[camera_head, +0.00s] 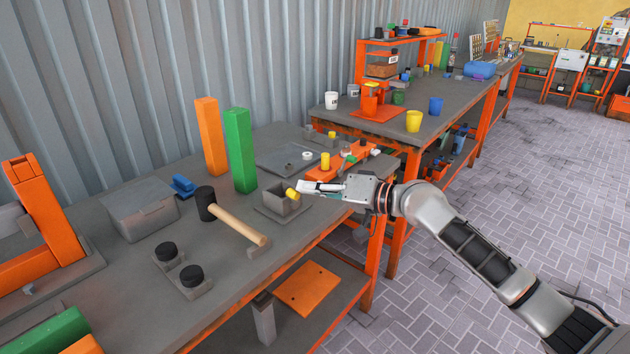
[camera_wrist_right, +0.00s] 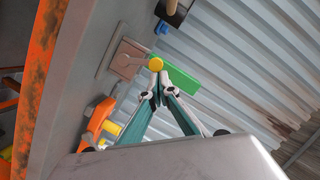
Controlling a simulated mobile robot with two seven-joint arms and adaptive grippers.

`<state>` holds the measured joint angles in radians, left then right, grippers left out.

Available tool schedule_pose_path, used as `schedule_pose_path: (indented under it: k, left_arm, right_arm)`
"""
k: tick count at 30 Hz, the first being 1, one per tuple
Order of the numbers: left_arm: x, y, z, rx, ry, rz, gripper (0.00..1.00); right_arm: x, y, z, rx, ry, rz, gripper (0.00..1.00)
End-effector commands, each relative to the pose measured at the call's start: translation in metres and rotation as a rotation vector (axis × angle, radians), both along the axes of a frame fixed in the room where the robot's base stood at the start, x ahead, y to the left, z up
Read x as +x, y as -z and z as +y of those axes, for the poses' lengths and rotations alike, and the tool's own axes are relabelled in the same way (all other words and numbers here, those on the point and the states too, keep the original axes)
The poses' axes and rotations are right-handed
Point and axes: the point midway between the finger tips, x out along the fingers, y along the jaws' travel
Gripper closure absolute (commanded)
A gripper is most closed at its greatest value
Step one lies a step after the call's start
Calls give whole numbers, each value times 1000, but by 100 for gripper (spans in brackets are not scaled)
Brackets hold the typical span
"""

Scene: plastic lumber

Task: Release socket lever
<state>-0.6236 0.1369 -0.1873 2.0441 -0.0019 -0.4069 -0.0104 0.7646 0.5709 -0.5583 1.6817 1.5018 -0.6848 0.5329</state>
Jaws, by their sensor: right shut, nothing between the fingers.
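The grey socket block (camera_head: 278,201) sits on a flat plate near the table's front edge. A yellow knob (camera_head: 291,194) shows at its right side and looks like the lever's end. My right gripper (camera_head: 304,187) reaches in from the right, just beside the knob. In the right wrist view, the shut fingertips (camera_wrist_right: 157,73) are close to the yellow knob (camera_wrist_right: 155,64), with the socket's brown-grey plate (camera_wrist_right: 127,59) behind. Nothing is between the fingers. I cannot tell if the fingertips touch the knob. My left gripper is not in view.
Orange (camera_head: 210,137) and green (camera_head: 239,150) upright posts stand behind the socket. A mallet (camera_head: 235,221) lies to its left. An orange fixture with a yellow peg (camera_head: 325,161) is behind my right gripper. A grey lidded box (camera_head: 141,210) and two black knobs stand farther left.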

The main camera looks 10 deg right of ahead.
Motion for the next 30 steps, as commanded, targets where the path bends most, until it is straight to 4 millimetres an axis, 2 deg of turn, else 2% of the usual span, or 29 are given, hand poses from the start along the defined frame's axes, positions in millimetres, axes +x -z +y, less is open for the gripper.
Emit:
schedule_pose_path:
  k: [1,7,21,30]
  left_arm:
    - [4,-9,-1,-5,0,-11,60]
    - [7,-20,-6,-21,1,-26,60]
    - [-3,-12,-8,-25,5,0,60]
    - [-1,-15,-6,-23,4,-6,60]
  right_arm:
    - [-2,-6,2,-24,-1,-22,100]
    - [-6,-2,7,-94,0,-75,100]
    - [-8,3,10,-137,1,-106,100]
    - [-8,3,10,-137,1,-106,100]
